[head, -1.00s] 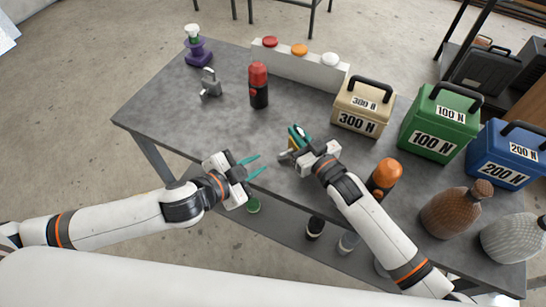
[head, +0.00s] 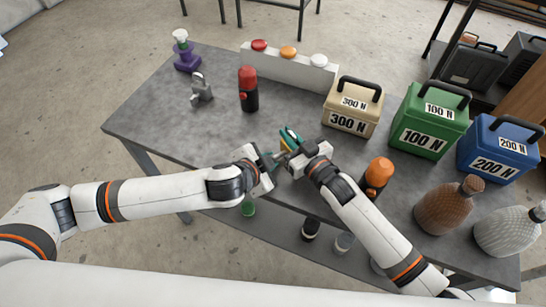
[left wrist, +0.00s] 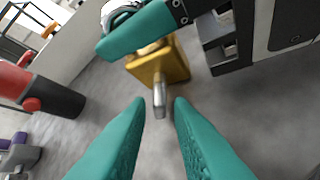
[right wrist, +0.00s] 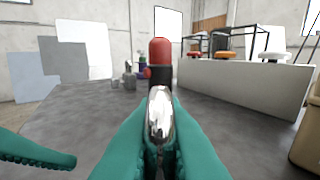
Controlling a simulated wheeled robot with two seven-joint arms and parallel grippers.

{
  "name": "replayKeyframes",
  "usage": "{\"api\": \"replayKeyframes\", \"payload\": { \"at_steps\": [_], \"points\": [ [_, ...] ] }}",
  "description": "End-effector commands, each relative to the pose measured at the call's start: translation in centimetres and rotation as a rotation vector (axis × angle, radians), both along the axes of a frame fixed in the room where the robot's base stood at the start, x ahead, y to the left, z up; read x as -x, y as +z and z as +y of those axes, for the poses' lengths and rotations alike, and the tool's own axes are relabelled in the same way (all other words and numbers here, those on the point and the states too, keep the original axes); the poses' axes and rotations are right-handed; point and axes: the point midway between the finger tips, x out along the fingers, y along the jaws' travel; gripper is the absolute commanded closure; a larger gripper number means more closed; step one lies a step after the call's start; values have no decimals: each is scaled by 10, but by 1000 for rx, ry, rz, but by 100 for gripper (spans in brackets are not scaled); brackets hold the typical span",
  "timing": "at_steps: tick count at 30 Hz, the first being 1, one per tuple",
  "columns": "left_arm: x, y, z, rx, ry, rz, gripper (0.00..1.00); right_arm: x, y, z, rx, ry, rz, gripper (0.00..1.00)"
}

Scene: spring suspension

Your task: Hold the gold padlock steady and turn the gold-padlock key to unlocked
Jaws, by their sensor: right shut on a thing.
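The gold padlock (left wrist: 158,64) is in the left wrist view, held clear of my left fingers. My right gripper (head: 290,139) is shut on its shiny shackle (right wrist: 160,118), which stands between the teal fingers in the right wrist view. A silver key (left wrist: 160,98) sticks out of the padlock toward my left gripper. My left gripper (left wrist: 159,104) is open. Its two teal fingertips lie on either side of the key's outer end in the picture, with gaps showing. In the head view the padlock is mostly hidden by my grippers.
A grey padlock (head: 201,88), a red-topped black cylinder (head: 248,92) and a purple stand (head: 186,57) are on the bench's left. Labelled weight boxes, including the tan one (head: 352,108), stand right. A white button box (head: 290,66) is at the back. The bench's left middle is clear.

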Motion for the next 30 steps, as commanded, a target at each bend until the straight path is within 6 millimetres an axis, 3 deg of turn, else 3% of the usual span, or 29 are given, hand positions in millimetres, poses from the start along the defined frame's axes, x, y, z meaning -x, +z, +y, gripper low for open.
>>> {"api": "replayKeyframes", "payload": {
  "at_steps": [6, 16, 21, 30],
  "points": [
    [-17, -14, -8, -1, -1, 0, 80, 0, 0, 0, 0, -1, 0, 100],
    [-19, -17, -9, 1, 0, -1, 80, 0, 0, 0, 1, -1, 1, 100],
    [-19, -17, -9, 1, 0, -1, 100, 0, 0, 0, 0, -1, 0, 100],
    [-16, -19, -12, -57, -2, -75, 100, 0, 0, 0, 1, -1, 1, 100]
  ]
}}
